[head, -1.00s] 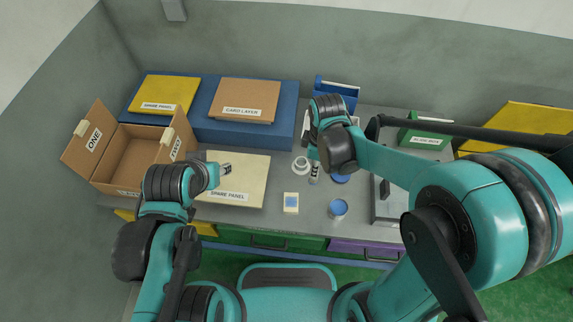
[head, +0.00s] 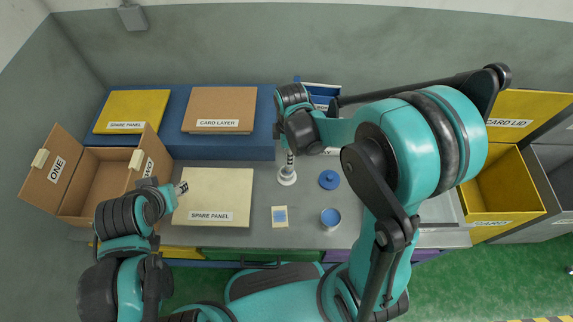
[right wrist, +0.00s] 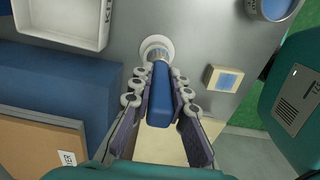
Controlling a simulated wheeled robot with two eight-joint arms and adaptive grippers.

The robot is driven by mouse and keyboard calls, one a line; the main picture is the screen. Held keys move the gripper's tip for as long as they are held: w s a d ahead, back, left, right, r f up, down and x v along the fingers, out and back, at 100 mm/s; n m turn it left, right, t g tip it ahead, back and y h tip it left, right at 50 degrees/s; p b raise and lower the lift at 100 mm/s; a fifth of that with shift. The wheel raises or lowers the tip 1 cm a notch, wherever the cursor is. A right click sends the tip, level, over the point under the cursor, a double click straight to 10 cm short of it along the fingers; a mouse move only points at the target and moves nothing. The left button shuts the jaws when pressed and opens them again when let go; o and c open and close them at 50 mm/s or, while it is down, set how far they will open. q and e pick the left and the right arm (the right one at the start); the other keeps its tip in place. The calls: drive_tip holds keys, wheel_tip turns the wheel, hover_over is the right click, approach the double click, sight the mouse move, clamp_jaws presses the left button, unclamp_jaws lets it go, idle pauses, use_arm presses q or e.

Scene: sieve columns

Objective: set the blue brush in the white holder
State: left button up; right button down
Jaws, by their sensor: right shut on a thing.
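The blue brush (right wrist: 159,105) is gripped between the fingers of my right gripper (right wrist: 158,80) in the right wrist view. Its metal lower end points down at the white holder (right wrist: 150,42), a small round stand on the grey bench. The holder (head: 287,179) also shows in the head view, directly below my right gripper (head: 290,152). The brush's lower end overlaps the holder's opening; I cannot tell how deep it sits. My left gripper (head: 182,188) hovers by the cream spare panel, far left of the holder; its jaws are too small to judge.
A blue disc (head: 329,180), a cup with blue contents (head: 330,218) and a cream block with a blue square (head: 280,216) stand near the holder. The blue platform (head: 240,148) and a white tray (right wrist: 62,22) are close behind. An open carton (head: 92,180) stands left.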

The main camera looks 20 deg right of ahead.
drive_tip(key=shift+w+a+f, duration=0.3)
drive_tip(key=shift+a+f, duration=0.1)
drive_tip(key=shift+f+b, duration=1)
drive_tip(key=shift+f, duration=0.8)
drive_tip(key=shift+f, duration=0.1)
drive_tip(key=shift+f, duration=0.15)
drive_tip(key=c, duration=1.5)
unclamp_jaws()
drive_tip(key=shift+o, duration=0.2)
